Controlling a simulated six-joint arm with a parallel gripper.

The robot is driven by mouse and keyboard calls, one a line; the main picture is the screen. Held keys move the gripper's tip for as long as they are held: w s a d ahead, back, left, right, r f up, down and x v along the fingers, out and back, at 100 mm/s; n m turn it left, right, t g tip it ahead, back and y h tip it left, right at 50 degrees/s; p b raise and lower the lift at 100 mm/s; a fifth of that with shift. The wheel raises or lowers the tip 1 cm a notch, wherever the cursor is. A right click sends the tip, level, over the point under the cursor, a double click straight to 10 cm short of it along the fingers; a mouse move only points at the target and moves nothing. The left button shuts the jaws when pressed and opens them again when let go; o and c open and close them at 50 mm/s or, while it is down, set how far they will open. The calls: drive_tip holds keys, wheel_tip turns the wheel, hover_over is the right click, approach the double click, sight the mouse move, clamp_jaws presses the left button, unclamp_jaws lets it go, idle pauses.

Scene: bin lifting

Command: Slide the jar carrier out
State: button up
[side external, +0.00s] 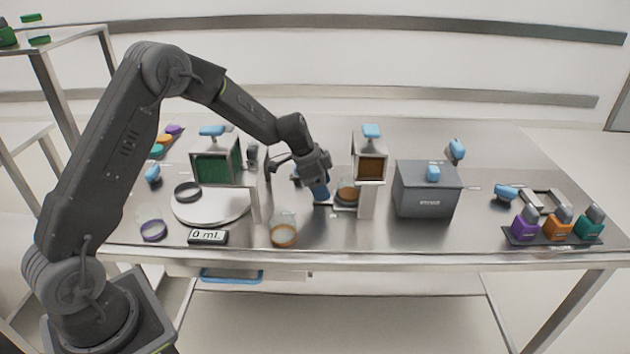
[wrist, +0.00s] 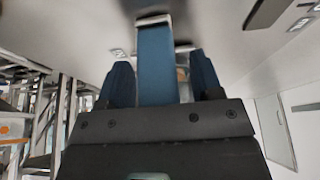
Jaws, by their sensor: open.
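The jar carrier (side external: 343,206) is a small pale tray low under the orange-brown dispenser (side external: 371,166). A jar with orange-brown contents (side external: 347,194) sits on it. My gripper (side external: 321,193) is low over the table, just left of the carrier, with its blue fingers pointing down. It is open. In the wrist view, my gripper (wrist: 161,78) shows blue fingers on both sides of a blue bar (wrist: 157,65) with a pale end. I cannot tell whether this bar is a carrier handle or part of my gripper. Contact with the carrier is not clear.
A clear jar with an orange ring (side external: 284,231) stands near the front edge. To the left are a green dispenser (side external: 216,162), a white round plate (side external: 212,207) and a "0 mL" display (side external: 208,237). A grey box (side external: 427,190) and a bottle rack (side external: 553,234) stand right.

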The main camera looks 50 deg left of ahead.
drive_tip(key=w+d, duration=0.3)
drive_tip(key=s+v, duration=0.1)
drive_tip(key=v, duration=1.4)
drive_tip(key=s+d+r+n, duration=0.2)
drive_tip(key=s+r, duration=0.1)
drive_tip(key=s, duration=0.4)
drive_tip(key=s+d+r+n+t+y, duration=0.1)
drive_tip(key=s+d+r+n, duration=0.1)
drive_tip(key=s, duration=0.5)
drive_tip(key=s+d+r+n+y, duration=0.1)
drive_tip(key=s+d+r+n, duration=0.1)
drive_tip(key=s, duration=0.4)
drive_tip(key=shift+s+d+r, duration=0.4)
drive_tip(key=shift+d+r, duration=0.35)
drive_tip(key=shift+r, duration=0.1)
